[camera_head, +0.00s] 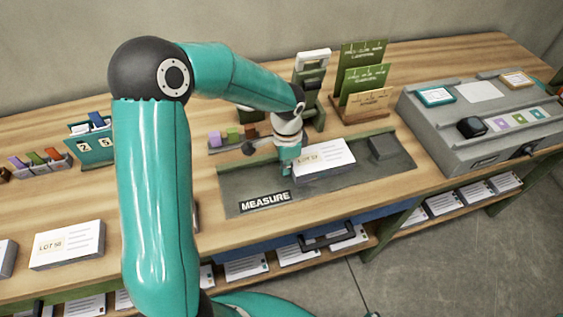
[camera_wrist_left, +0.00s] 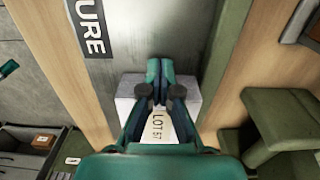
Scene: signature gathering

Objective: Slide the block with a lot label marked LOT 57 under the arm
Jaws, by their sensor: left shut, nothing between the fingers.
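The block labelled LOT 57 (camera_head: 325,160) is a white slab lying on the grey MEASURE plate (camera_head: 232,190). In the left wrist view the block (camera_wrist_left: 188,88) shows beneath my fingers, with its label partly readable. My left gripper (camera_head: 287,172) is shut and empty, pointing down at the block's left end. It also shows in the left wrist view (camera_wrist_left: 160,68); I cannot tell whether it touches the block. A green upright device with a white top (camera_head: 312,85), possibly the one with the arm, stands behind the plate. My right gripper is out of view.
A dark grey block (camera_head: 384,147) sits at the plate's right end. Another white block, LOT 58 or similar (camera_head: 68,245), lies at the front left. A grey console (camera_head: 455,125) stands at right, green signs (camera_head: 362,80) at the back. The plate's left part is bare.

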